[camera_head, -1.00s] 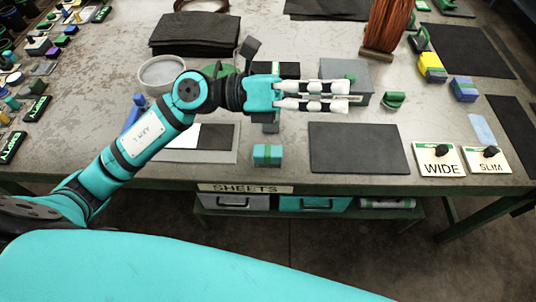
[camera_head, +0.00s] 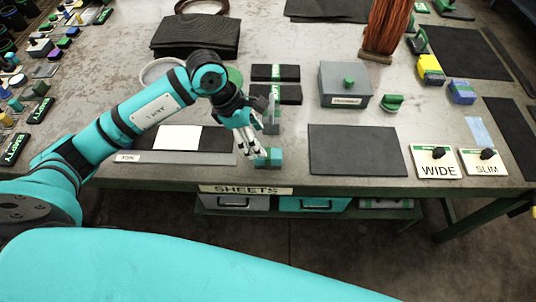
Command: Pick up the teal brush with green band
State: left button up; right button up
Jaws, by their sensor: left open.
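The teal brush with green band (camera_head: 270,158) is a small block near the table's front edge, just above the SHEETS label. My left gripper (camera_head: 252,151) points down at the brush's left side, with its pale fingers close to it. The fingers are open and nothing shows between them. I cannot tell whether a fingertip touches the brush. The brush's left end is partly covered by the fingers. My right gripper is not in view.
A dark mat (camera_head: 357,150) lies to the right of the brush. A WIDE block (camera_head: 436,162) and a SLIM block (camera_head: 483,162) sit farther right. Black banded blocks (camera_head: 275,73) lie behind my gripper.

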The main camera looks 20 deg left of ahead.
aim_at(268, 157)
pick_arm(q)
jog(key=x, duration=0.3)
jog(key=shift+d+f, duration=0.1)
jog(key=x, duration=0.1)
jog(key=p+x, duration=0.1)
jog(key=x, duration=0.1)
jog(key=s+p+x, duration=0.1)
jog(key=shift+w+d+f, duration=0.1)
jog(key=shift+d+f, duration=0.05)
jog(key=shift+f, duration=0.2)
jog(key=shift+w+d+f, duration=0.1)
jog(key=shift+f, duration=0.25)
jog(key=shift+c, duration=0.5)
jog(key=c, duration=1.2)
jog(key=shift+r, duration=0.15)
